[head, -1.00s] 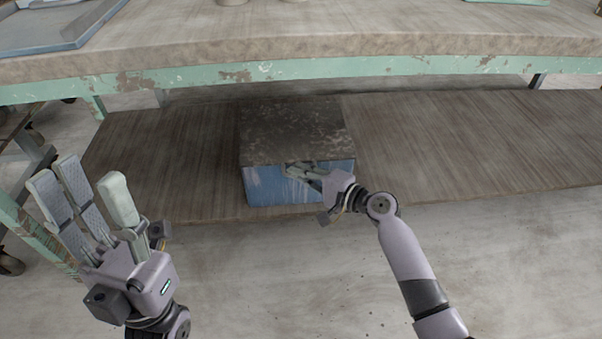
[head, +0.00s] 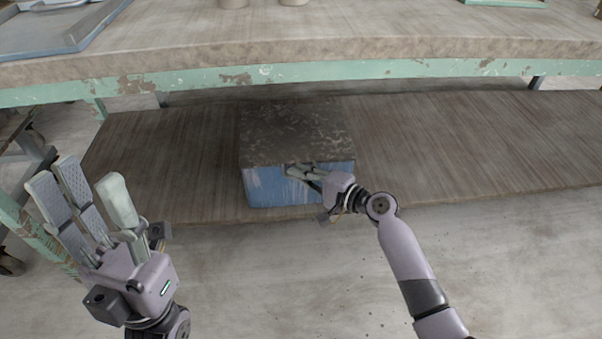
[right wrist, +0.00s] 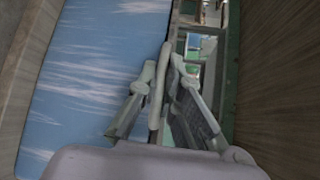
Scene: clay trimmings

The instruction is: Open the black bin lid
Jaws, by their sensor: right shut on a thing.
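A blue bin (head: 268,190) with a flat, worn black lid (head: 290,128) stands on the wooden lower shelf under the bench. The lid lies over the top, and no gap shows below its edge. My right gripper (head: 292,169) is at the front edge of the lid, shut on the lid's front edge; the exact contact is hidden. In the right wrist view its fingers (right wrist: 168,68) are close together beside the blue bin wall (right wrist: 85,75). My left gripper (head: 95,195) is open and empty at the lower left, apart from the bin.
The thick bench top (head: 330,30) with its green rail (head: 400,68) hangs over the back of the shelf (head: 450,140). A blue tray (head: 45,35) lies on the bench. The shelf is clear on both sides of the bin.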

